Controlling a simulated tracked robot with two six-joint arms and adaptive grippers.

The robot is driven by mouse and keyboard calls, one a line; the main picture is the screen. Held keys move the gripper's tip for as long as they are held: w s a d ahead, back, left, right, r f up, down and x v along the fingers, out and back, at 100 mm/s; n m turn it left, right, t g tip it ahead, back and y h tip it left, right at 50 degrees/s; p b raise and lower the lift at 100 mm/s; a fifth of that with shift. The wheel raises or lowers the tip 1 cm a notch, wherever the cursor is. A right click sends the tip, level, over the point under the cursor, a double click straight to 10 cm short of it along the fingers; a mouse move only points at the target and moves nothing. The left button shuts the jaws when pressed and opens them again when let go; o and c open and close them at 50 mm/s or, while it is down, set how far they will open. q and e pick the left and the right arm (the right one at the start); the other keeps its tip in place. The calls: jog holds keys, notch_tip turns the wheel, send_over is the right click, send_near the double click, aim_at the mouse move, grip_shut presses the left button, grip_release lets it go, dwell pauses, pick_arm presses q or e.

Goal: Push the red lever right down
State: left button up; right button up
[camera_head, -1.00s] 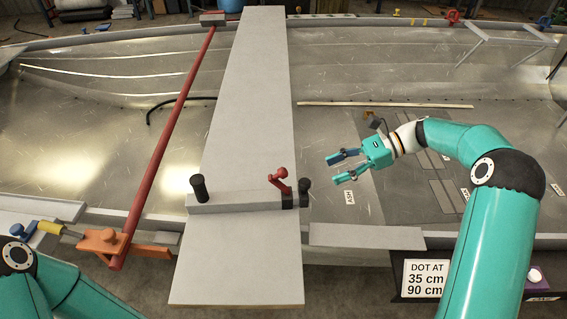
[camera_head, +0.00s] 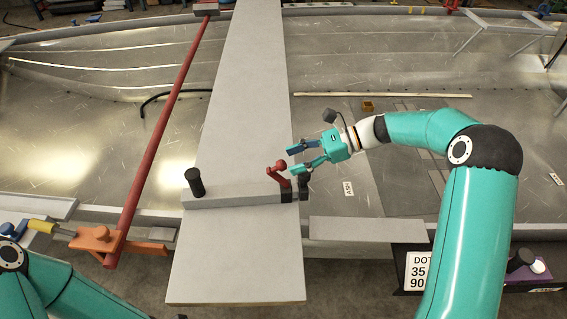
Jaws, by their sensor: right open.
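The red lever (camera_head: 276,176) stands raised and tilted at the right end of a grey block on the grey plank, with a round red knob at its top. My right gripper (camera_head: 291,160) is open, its two blue-tipped fingers pointing left. The fingertips are close to the lever's knob, on its right; I cannot tell whether they touch it.
The grey block (camera_head: 235,197) carries a black knob (camera_head: 194,182) at its left end. A long red bar (camera_head: 165,130) runs left of the plank (camera_head: 250,80), with an orange clamp (camera_head: 97,240) at its near end. A sign (camera_head: 420,272) stands at the lower right. The hull floor behind is mostly clear.

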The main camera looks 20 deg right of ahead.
aim_at(284, 163)
jog(key=shift+x, duration=1.9)
grip_shut()
